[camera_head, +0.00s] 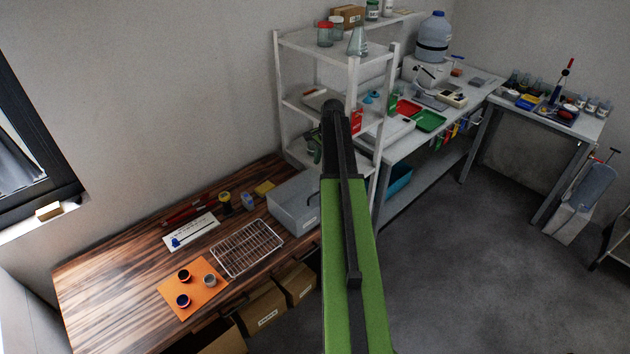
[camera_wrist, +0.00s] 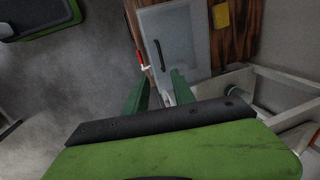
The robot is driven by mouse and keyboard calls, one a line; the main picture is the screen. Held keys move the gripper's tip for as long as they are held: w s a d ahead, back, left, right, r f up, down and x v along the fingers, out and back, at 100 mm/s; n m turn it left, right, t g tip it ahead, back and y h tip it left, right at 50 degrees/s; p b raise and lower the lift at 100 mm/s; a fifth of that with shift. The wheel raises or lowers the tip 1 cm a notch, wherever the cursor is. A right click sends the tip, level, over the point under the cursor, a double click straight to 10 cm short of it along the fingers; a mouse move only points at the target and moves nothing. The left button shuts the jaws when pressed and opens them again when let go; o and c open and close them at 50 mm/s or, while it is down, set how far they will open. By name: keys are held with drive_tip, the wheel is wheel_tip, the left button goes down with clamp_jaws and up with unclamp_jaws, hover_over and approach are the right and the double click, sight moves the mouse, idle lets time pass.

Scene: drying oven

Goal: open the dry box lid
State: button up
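The dry box (camera_head: 297,203) is a grey box with a lid that looks shut, at the right end of the wooden bench. A small white label is on its front. In the wrist view its pale grey top (camera_wrist: 180,38) shows at upper middle, with a thin dark handle-like bar on it. My gripper (camera_wrist: 160,92) has its two green fingers apart, with nothing visible between them. The fingertips are near the label side of the box; whether they touch it I cannot tell.
A wire rack (camera_head: 247,248) and an orange mat (camera_head: 192,288) with small cups lie left of the box. A white shelf unit (camera_head: 284,90) stands close behind it. Cardboard boxes (camera_head: 262,306) sit below the bench. The grey floor (camera_head: 470,260) at right is clear.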

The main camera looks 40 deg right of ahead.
sight(314, 195)
drive_tip(key=w+f+b, duration=0.1)
drive_tip(key=f+b, duration=0.4)
drive_tip(key=f, duration=0.1)
drive_tip(key=w+f+b, duration=0.1)
drive_tip(key=f+b, duration=0.4)
drive_tip(key=b, duration=0.1)
drive_tip(key=w+f+b, duration=0.1)
drive_tip(key=f+b, duration=0.5)
drive_tip(key=shift+w+f, duration=0.3)
drive_tip(key=shift+r, duration=0.1)
clamp_jaws()
idle(0.5)
